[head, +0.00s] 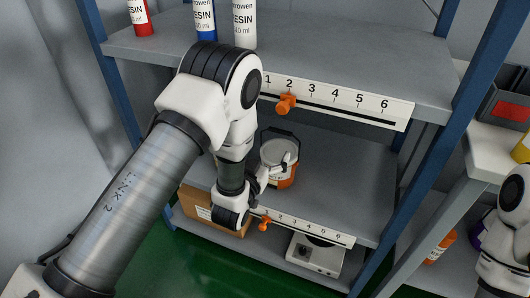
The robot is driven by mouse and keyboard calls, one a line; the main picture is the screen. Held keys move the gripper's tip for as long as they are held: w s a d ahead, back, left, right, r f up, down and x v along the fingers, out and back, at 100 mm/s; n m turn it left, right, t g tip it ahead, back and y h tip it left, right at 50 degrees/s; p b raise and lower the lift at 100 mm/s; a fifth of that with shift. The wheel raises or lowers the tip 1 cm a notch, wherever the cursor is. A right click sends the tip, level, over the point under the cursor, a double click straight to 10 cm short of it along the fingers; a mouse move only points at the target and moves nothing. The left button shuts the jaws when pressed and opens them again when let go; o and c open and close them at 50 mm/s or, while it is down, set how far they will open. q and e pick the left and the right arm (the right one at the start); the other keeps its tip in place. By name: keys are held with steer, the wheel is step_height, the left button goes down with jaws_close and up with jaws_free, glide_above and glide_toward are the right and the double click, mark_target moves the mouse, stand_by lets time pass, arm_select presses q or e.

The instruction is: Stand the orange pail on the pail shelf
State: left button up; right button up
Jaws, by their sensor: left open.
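The orange pail (289,182), with a pale grey top and a dark handle, stands upright on the middle shelf (345,190) of a blue-posted rack. My left gripper (275,172) is at the near left side of the pail, with its fingers open. One finger overlaps the pail's front in the picture; whether it touches cannot be told. My left wrist hides the pail's left edge and part of the shelf's front. My right arm shows only at the right edge, and its gripper is out of the picture.
Numbered scales with orange sliders run along the upper (345,103) and middle shelf fronts. Below are a cardboard box (200,208) and a white device (315,256). The middle shelf is clear right of the pail.

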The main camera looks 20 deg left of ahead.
arm_select(q)
steer(key=s+a+f+g, duration=0.2)
steer(key=s+f+g, duration=0.3)
steer(key=s+f, duration=0.45)
steer(key=s+a+f+g, duration=0.2)
steer(key=s+f+g, duration=0.3)
steer(key=s+f, duration=0.4)
steer(key=s+f+g, duration=0.3)
steer(key=s+g, duration=0.1)
steer(key=s, duration=0.4)
steer(key=s+f+g, duration=0.3)
steer(key=s+g, duration=0.1)
steer(key=s, duration=0.5)
steer(key=shift+s+n, duration=0.15)
steer(key=shift+n, duration=0.25)
